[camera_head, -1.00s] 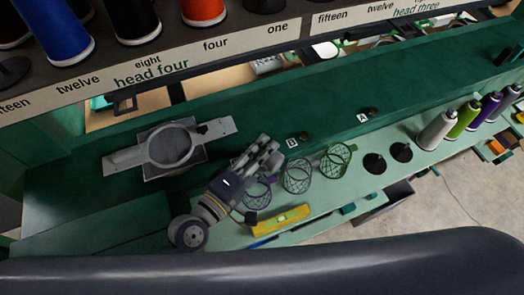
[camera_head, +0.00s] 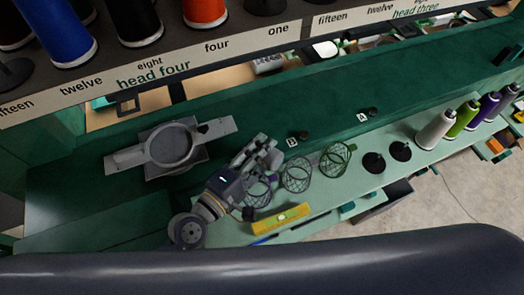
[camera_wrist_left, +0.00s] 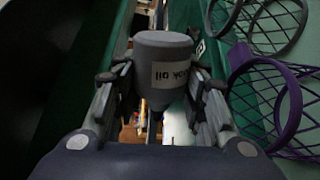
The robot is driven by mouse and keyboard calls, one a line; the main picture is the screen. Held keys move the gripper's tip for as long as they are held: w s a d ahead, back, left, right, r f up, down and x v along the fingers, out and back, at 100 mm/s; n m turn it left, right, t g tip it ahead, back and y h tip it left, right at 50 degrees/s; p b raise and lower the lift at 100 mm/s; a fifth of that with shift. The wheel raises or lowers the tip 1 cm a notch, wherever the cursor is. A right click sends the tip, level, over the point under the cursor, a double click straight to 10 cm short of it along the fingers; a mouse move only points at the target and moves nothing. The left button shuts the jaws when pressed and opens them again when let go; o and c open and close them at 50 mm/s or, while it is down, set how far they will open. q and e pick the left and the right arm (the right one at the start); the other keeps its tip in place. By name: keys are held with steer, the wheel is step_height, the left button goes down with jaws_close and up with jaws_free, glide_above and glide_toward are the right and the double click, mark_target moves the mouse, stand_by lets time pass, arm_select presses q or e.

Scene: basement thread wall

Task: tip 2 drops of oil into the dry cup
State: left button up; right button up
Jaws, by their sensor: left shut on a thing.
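My left gripper (camera_head: 264,153) is over the green bench, left of the small cups. In the left wrist view it is shut on a grey oil bottle (camera_wrist_left: 163,58), whose white label reads upside down, partly "ook oil". A small dark cup (camera_head: 304,135) stands by a card marked B (camera_head: 292,142). Another small dark cup (camera_head: 373,111) stands by a card marked A (camera_head: 362,117). Both are to the right of the gripper and apart from it. Their insides are too small to tell which is dry. My right gripper is not in view.
Wire baskets in purple (camera_head: 258,191), grey (camera_head: 296,174) and green (camera_head: 336,160) stand in front of the cups. A yellow level (camera_head: 281,219) lies nearer. A grey hoop frame (camera_head: 170,145) is at left. Thread cones (camera_head: 436,129) stand at right. A spool rack overhangs the back.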

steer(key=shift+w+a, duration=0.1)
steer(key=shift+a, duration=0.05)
arm_select(q)
steer(key=shift+m, duration=0.5)
steer(key=m, duration=0.3)
steer(key=shift+a+m+t+p, duration=0.1)
steer(key=shift+m+t+p, duration=0.2)
steer(key=shift+m+p, duration=0.1)
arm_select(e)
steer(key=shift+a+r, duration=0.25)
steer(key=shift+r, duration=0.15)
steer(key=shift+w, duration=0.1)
arm_select(q)
steer(key=shift+s+d+r+m+y+p, duration=0.2)
steer(key=shift+s+r+m+y+p, duration=0.1)
steer(key=shift+s+p, duration=0.15)
steer(key=s+d+r+m+p, duration=0.2)
steer(key=s+m+p, duration=0.1)
steer(key=s, duration=0.3)
steer(key=shift+s+r+m+t+p, duration=0.2)
steer(key=shift+s+m+t+p, duration=0.15)
steer(key=shift+m, duration=0.55)
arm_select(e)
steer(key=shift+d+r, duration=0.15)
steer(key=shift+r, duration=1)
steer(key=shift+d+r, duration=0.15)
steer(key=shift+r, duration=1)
arm_select(q)
steer(key=shift+w, duration=0.1)
